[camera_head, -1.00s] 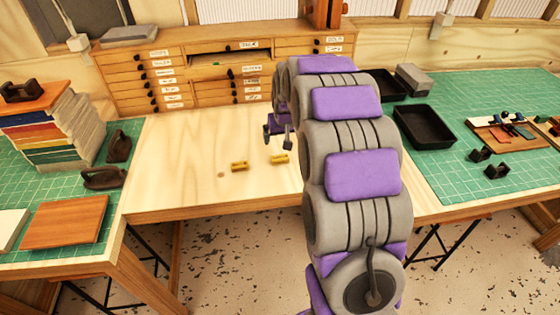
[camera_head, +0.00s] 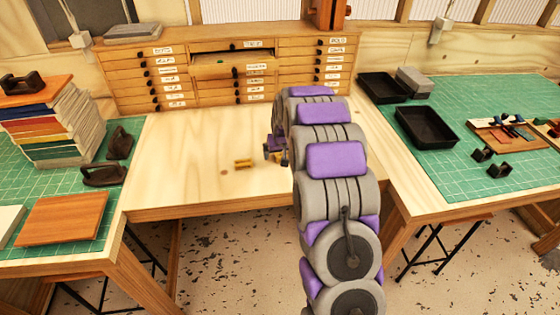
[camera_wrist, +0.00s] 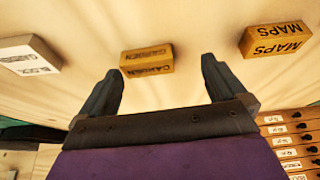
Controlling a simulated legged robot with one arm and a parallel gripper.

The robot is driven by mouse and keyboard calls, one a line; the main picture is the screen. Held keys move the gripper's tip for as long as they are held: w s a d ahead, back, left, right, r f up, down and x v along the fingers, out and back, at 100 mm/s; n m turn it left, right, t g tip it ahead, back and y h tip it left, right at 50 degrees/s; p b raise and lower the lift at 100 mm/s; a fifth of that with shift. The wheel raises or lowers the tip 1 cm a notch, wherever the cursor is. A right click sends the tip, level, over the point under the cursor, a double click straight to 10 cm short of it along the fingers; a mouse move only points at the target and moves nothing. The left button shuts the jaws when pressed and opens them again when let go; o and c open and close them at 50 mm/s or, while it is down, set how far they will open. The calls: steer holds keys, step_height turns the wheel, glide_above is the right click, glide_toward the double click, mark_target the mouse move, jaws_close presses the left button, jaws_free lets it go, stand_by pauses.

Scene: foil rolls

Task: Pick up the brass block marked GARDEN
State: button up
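The brass block marked GARDEN (camera_wrist: 147,61) lies on the pale wooden table (camera_head: 190,150). In the wrist view it shows between and just beyond the fingertips, nearer the left finger, and neither finger visibly touches it. My gripper (camera_wrist: 160,72) is open and empty. In the head view my gripper (camera_head: 275,152) is over the table at the arm's left side and mostly covers this block. A second brass block, marked MAPS (camera_wrist: 277,40), lies apart at the right of the wrist view. It also shows in the head view (camera_head: 243,164), left of my gripper.
A white lettered block (camera_wrist: 30,56) lies at the left of the wrist view. A wooden drawer cabinet (camera_head: 180,75) with one drawer pulled out stands behind the table. Stacked books (camera_head: 60,130) are at left; black trays (camera_head: 427,127) are at right. The table's left half is clear.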

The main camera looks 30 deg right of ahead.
mark_target(288, 155)
steer(key=shift+s+d+f, duration=0.25)
steer(key=shift+f, duration=0.2)
steer(key=shift+s+d+f, duration=0.2)
steer(key=shift+s+f, duration=0.05)
steer(key=shift+f, duration=0.2)
steer(key=shift+w+d+f, duration=0.25)
steer(key=shift+d+f, duration=0.15)
steer(key=shift+d, duration=0.05)
steer(key=shift+d+r, duration=0.1)
steer(key=shift+d, duration=0.3)
steer(key=c, duration=0.3)
steer(key=shift+w+a, duration=0.4)
steer(key=shift+a, duration=0.15)
steer(key=c, duration=0.6)
steer(key=shift+a+r, duration=0.1)
steer(key=shift+a, duration=0.05)
steer(key=c, duration=0.3)
steer(key=shift+d, duration=0.45)
jaws_close()
steer(key=shift+a, duration=0.1)
